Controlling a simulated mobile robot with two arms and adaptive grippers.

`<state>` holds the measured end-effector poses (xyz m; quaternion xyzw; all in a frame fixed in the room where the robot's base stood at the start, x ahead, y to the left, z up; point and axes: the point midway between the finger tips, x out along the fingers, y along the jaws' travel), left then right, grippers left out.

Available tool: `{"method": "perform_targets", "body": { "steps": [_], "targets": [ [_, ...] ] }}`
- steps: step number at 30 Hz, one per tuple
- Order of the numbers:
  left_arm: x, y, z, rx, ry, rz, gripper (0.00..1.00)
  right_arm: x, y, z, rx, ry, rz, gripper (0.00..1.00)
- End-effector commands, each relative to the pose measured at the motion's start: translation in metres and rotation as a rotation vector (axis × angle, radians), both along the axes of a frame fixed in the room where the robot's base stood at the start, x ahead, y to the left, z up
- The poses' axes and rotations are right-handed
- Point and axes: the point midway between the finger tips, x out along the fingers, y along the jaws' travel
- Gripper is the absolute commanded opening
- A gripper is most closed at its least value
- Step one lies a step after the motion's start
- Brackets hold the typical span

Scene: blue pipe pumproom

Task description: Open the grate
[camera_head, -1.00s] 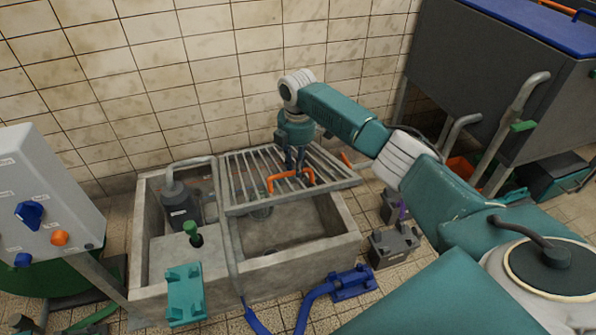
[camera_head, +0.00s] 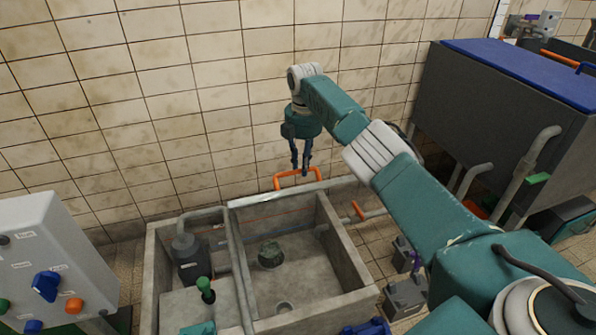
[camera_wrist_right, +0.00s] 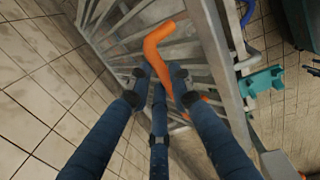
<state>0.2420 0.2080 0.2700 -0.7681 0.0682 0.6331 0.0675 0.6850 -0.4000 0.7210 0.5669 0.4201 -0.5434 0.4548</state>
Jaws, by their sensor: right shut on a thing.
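The grate (camera_head: 283,196) stands raised at the back of the concrete basin (camera_head: 352,250). In the head view it shows almost edge-on as a thin pale strip, and its bars (camera_wrist_right: 150,45) show in the wrist view. Its orange handle (camera_head: 297,173) also shows in the wrist view (camera_wrist_right: 158,48). My right gripper (camera_head: 302,165) is shut on the handle, with its fingers around the bar in the wrist view (camera_wrist_right: 161,80). The basin's right compartment is uncovered. My left gripper is not in view.
A dark pump (camera_head: 188,262) and a green-handled valve (camera_head: 205,288) are in the basin's left part. A dark green lump (camera_head: 270,256) lies on the open floor. A control box (camera_head: 45,265) stands left, a large tank (camera_head: 490,125) right. The tiled wall (camera_head: 190,110) is close behind.

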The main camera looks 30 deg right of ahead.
Motion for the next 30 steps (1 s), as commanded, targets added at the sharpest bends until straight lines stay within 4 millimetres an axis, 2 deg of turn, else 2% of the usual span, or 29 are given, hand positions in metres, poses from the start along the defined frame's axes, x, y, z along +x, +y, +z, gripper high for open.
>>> {"method": "perform_targets", "body": {
  "steps": [6,21,22,24,25,30],
  "targets": [
    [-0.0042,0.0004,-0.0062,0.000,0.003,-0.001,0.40,0.0036,-0.0085,0.0006,-0.006,-0.007,-0.001,0.00],
    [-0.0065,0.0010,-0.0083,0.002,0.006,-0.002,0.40,0.0041,-0.0094,0.0014,-0.002,-0.008,0.001,0.00],
    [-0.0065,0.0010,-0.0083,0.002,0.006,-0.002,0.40,0.0042,-0.0093,0.0014,-0.002,-0.008,0.001,0.21],
    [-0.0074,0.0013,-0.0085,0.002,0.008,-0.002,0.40,0.0045,-0.0093,0.0018,-0.002,-0.008,0.001,0.35],
    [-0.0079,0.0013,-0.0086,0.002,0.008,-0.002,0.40,0.0045,-0.0093,0.0023,-0.002,-0.009,0.001,0.39],
    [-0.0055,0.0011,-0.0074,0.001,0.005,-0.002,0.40,0.0049,-0.0095,0.0049,-0.001,-0.010,0.001,0.39]
  ]
}}
